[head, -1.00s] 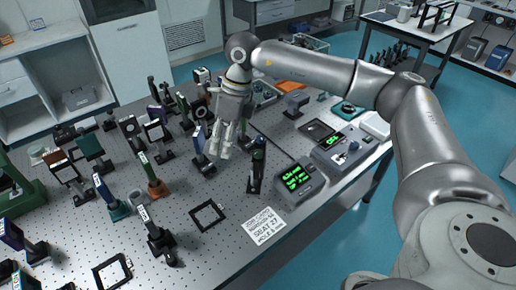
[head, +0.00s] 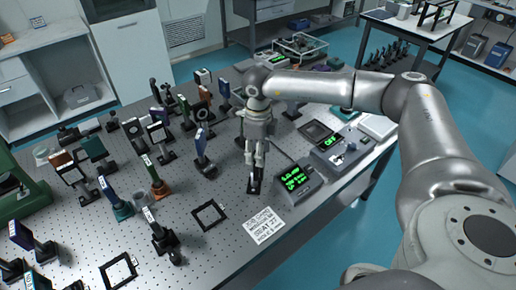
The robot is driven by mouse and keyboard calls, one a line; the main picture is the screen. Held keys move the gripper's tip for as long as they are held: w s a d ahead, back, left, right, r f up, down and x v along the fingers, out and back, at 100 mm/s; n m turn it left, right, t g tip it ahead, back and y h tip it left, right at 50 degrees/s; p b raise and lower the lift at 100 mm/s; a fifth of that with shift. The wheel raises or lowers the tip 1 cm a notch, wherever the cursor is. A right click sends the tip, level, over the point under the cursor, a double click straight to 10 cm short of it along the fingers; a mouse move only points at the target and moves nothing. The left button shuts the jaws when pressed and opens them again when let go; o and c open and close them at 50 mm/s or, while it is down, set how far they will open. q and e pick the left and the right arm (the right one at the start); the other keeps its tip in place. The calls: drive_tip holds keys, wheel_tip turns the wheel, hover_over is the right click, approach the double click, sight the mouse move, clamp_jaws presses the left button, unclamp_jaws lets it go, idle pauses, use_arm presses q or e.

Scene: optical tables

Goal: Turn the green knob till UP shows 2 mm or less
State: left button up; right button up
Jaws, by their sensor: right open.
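My right gripper (head: 255,159) is open and points down over a dark post mount (head: 254,186) near the front of the optical table. The gripper hides the mount's upper part. I cannot make out the green knob; it may be behind the fingers. I cannot tell whether the fingers touch the mount. A black readout box (head: 296,182) with lit green digits stands just right of the mount. Its lines are too small to read surely, so the UP value is unclear. My left gripper is not in view.
A printed card (head: 263,226) and a flat black square frame (head: 208,215) lie in front on the perforated table (head: 205,250). Several post-mounted optics, such as a blue one (head: 201,139), crowd the left. A second grey box (head: 341,150) with a small display stands right.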

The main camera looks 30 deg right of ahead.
drive_tip(key=shift+f, duration=0.25)
clamp_jaws()
idle(0.3)
